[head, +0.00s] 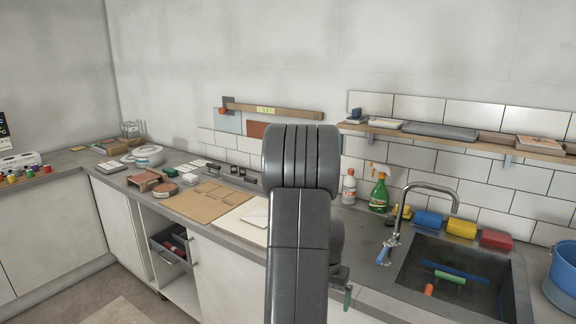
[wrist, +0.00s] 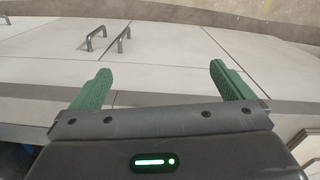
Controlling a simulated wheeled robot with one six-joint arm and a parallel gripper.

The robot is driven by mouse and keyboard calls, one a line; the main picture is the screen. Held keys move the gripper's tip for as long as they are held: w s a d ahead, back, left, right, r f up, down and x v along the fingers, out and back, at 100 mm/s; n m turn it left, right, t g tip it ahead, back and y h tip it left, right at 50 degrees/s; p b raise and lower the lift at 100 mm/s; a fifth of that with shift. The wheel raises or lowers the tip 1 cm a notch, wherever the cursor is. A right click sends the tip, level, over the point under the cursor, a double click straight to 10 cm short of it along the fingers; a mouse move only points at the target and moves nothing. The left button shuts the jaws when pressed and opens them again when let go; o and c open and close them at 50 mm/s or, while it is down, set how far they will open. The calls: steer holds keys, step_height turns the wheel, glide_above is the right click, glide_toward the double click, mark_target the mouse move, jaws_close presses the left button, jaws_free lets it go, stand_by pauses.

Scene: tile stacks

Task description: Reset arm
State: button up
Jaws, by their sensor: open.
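My gripper (wrist: 160,85) shows in the wrist view with its two green fingers spread wide apart and nothing between them. Beyond the fingers are pale cabinet fronts with two metal handles (wrist: 108,39). In the head view my grey arm stands upright in the middle of the picture, in front of the counter (head: 352,215).
A brown board (head: 205,203) and white tiles (head: 240,222) lie on the counter left of my arm. A sink (head: 455,282) with a tap (head: 398,225), a green bottle (head: 379,193) and a blue bucket (head: 562,277) are at right. An open drawer (head: 170,247) juts out below.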

steer(key=a+f+n, duration=0.1)
steer(key=a+f, duration=0.3)
steer(key=f, duration=0.5)
steer(key=shift+s+f+n, duration=0.25)
steer(key=shift+f+n, duration=0.15)
steer(key=shift+s, duration=0.1)
